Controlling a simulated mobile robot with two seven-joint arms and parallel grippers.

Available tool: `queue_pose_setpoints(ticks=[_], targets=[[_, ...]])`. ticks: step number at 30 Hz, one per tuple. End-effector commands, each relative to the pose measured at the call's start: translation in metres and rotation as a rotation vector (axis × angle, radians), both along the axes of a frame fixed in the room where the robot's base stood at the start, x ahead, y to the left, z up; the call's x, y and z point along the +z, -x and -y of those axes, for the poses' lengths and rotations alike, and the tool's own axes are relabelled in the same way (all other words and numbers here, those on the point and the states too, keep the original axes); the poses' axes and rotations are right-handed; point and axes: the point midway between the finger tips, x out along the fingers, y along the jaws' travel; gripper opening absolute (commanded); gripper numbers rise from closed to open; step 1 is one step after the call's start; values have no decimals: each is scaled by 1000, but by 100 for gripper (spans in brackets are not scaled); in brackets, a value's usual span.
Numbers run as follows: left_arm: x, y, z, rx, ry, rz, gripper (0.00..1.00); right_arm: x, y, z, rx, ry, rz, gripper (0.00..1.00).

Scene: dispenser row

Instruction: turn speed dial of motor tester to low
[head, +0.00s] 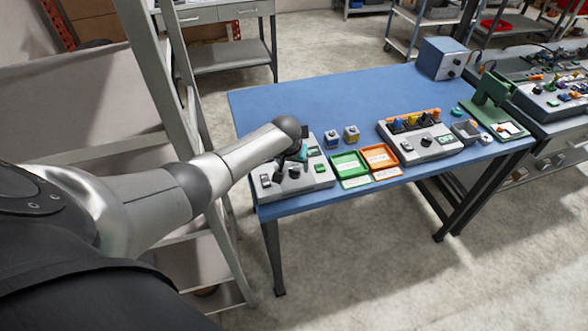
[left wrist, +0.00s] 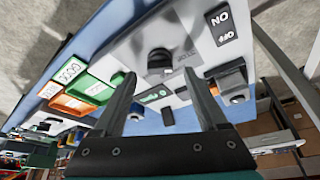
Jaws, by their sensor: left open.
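A grey box with controls, which I take as the motor tester (head: 312,183), sits at the left front of the blue table. Its panel (left wrist: 195,50) fills the upper middle of the left wrist view. A dark round knob (left wrist: 160,62), likely the speed dial, stands on it; its setting is not readable. My left gripper (head: 299,156) is over the box. In the left wrist view my left gripper (left wrist: 160,81) is open, its two fingertips either side of the knob's line of sight; I cannot tell whether they touch it. My right gripper is out of view.
Green (head: 349,165) and orange (head: 380,157) trays lie right of the box. A second grey control box (head: 425,150) stands farther right. A ladder-like grey frame (head: 160,75) stands left.

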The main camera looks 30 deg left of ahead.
Motion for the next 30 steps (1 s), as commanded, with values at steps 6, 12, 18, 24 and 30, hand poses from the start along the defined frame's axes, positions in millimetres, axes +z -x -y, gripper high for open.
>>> queue_pose_setpoints(ticks=[6,12,18,24,30], targets=[[-14,-5,-1,-1,0,-1,75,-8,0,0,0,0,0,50],[-16,-6,-2,-1,0,0,75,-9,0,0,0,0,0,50],[-16,-6,-2,-1,0,0,74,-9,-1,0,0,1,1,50],[-16,-6,-2,-1,0,0,51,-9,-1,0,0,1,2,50],[-16,-6,-2,-1,-1,0,29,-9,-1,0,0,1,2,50]])
